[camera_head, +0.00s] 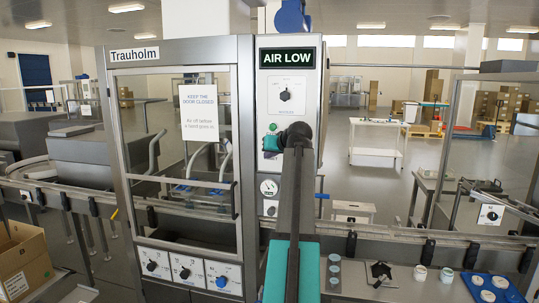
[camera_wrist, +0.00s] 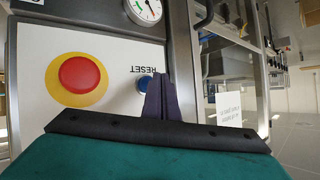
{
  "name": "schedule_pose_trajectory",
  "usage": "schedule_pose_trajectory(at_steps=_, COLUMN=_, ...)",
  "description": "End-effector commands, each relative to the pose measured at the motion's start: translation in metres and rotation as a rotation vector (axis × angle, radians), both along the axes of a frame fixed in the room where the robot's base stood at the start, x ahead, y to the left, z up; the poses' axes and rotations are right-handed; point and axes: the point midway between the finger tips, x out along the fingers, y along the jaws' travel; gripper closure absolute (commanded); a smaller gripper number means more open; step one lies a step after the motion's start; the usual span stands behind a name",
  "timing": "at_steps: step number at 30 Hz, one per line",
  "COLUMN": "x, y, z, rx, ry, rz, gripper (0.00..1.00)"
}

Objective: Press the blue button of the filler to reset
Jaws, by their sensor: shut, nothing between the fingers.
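The blue button (camera_wrist: 144,83) sits on the filler's white panel beside the upside-down word RESET in the wrist view. My gripper (camera_wrist: 158,80) is shut and empty. Its dark purple fingers overlap the button's right edge in that view. I cannot tell whether they touch it. In the head view the filler (camera_head: 178,54) is a steel-framed cabinet with a glass door and an AIR LOW display (camera_head: 287,58). My arm crosses its control column there, and the blue button is not visible.
A red button on a yellow disc (camera_wrist: 80,75) is left of the blue button in the wrist view. A gauge (camera_wrist: 145,10) is above it. In the head view, knobs (camera_head: 187,272) line the lower panel, and cups (camera_head: 420,273) stand on the counter at right.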

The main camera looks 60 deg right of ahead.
Motion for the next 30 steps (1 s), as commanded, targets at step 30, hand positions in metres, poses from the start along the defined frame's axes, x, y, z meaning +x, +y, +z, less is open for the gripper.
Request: schedule_pose_trajectory(at_steps=30, x=-0.015, y=0.048, z=0.000, rx=0.000, ry=0.000, rz=0.000, gripper=1.00)
